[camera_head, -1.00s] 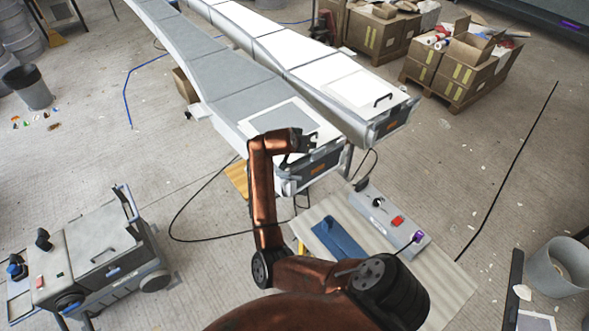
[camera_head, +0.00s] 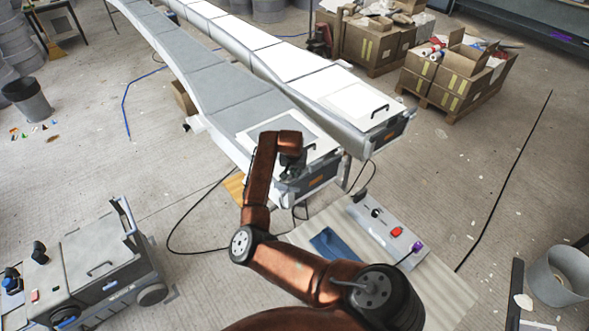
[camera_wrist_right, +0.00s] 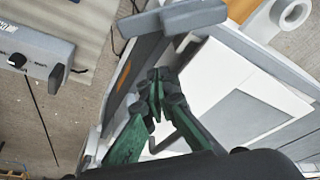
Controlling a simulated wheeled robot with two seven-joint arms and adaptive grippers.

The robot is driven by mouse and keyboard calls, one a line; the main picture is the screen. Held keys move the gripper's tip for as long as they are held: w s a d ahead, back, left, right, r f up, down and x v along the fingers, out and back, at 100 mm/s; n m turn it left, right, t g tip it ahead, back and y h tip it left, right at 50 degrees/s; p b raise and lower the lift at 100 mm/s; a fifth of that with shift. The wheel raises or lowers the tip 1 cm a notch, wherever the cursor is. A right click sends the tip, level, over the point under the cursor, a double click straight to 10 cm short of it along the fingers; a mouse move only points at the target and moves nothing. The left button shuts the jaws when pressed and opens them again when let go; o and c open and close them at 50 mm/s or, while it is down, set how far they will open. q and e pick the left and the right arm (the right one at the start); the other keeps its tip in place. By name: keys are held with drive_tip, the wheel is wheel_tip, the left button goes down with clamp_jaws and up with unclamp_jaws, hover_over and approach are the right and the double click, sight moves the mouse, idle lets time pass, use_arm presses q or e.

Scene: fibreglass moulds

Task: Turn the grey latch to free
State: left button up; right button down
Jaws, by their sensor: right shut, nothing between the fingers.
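My right gripper (camera_head: 290,160) hangs over the near end of the grey mould (camera_head: 250,108), its arm coming up from below. In the right wrist view the green and black fingers of my right gripper (camera_wrist_right: 156,84) are closed together with nothing between them. A grey latch (camera_wrist_right: 181,17), a blunt bar, lies beyond the fingertips at the mould's corner. The fingers appear apart from it in the picture; the exact gap is hard to judge. In the head view the latch is too small to make out clearly. My left gripper is not in view.
A white mould (camera_head: 285,50) runs alongside. A grey control box (camera_head: 388,225) with knobs and a red switch lies on a pale board. A grey wheeled machine (camera_head: 90,262) stands at lower left. Boxes on pallets (camera_head: 455,80) stand upper right. A black cable crosses the floor.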

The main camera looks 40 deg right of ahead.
sight(287, 187)
drive_tip(key=shift+x, duration=0.85)
drive_tip(key=s+a, duration=0.1)
drive_tip(key=s+a+p, duration=0.1)
drive_tip(key=shift+a+r, duration=0.15)
drive_tip(key=shift+a, duration=0.1)
drive_tip(key=shift+s+a, duration=0.25)
drive_tip(key=shift+a, duration=0.05)
drive_tip(key=shift+s, duration=0.1)
